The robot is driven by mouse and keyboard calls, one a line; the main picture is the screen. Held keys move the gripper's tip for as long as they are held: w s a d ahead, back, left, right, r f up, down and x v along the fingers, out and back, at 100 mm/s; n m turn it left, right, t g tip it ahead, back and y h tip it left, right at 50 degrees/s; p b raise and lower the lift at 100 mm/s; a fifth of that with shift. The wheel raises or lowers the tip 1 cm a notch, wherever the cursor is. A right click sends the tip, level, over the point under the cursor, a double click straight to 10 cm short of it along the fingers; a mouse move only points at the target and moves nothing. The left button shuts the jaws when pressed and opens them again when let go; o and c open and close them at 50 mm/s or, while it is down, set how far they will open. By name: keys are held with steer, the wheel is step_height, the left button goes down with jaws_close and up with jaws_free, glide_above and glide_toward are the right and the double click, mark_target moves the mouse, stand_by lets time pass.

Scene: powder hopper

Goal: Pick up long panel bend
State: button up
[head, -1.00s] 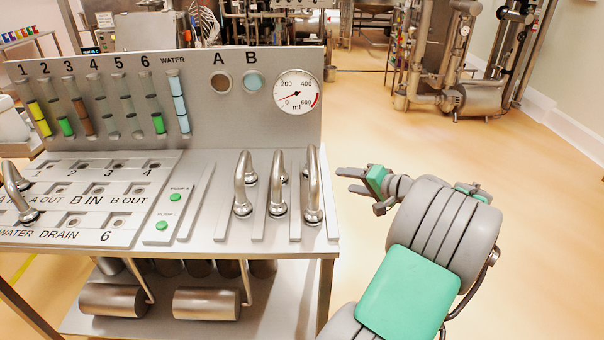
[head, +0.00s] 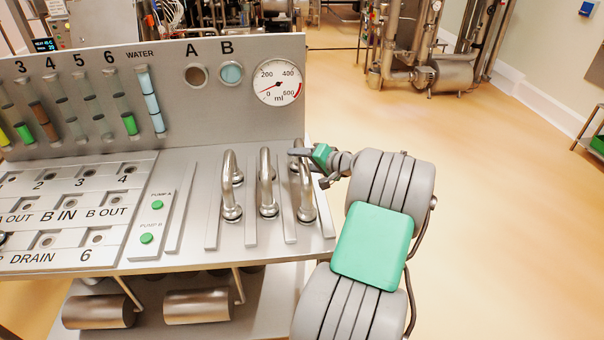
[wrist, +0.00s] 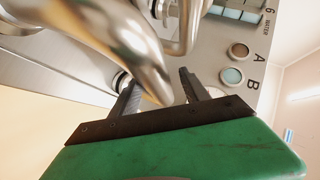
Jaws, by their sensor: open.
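Three shiny steel panel bends stand in slots on the right of the bench: a left one (head: 231,190), a middle one (head: 267,185) and a right one (head: 306,200). I cannot tell surely which is the long one; the right one is nearest my gripper. My gripper (head: 298,153) is open at the top of the right bend and partly covers it. In the wrist view a large bend (wrist: 115,40) crosses close in front of the open fingers (wrist: 160,92). Whether it lies between them is unclear. Another bend (wrist: 187,25) shows behind.
The upright panel with a round gauge (head: 278,83) and ports A and B stands behind the bends. To the left are pump buttons (head: 147,238) and a port plate (head: 60,220). Steel cylinders (head: 197,306) lie on the lower shelf. The floor (head: 500,200) to the right is clear.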

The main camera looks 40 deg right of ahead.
steer(key=shift+c, duration=0.3)
steer(key=shift+s, duration=0.1)
jaws_close()
stand_by(0.9)
steer(key=shift+r, duration=0.15)
